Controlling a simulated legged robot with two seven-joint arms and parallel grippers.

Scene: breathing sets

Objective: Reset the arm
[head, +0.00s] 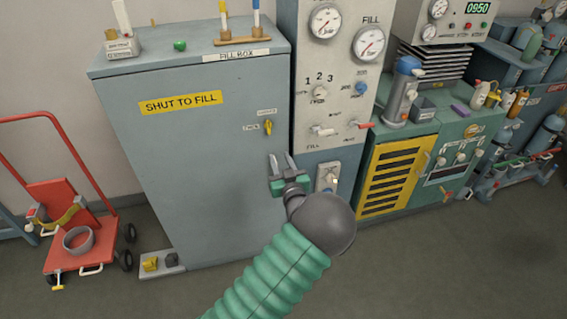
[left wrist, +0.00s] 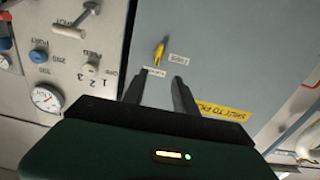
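My left gripper (head: 281,160) is in front of the grey fill box (head: 200,175), near its right edge and below the yellow latch handle (head: 268,127). My green ribbed left arm reaches up to it from the bottom of the head view. In the left wrist view the two fingers of the left gripper (left wrist: 162,76) stand apart with nothing between them. The yellow latch handle (left wrist: 159,50) shows just beyond the fingertips there, with a gap that I cannot judge. My right gripper is in neither view.
The fill panel (head: 335,80) with gauges and knobs stands right of the box. A green cabinet (head: 437,147) with a yellow louvred door is further right. A red cart (head: 78,240) stands at the left.

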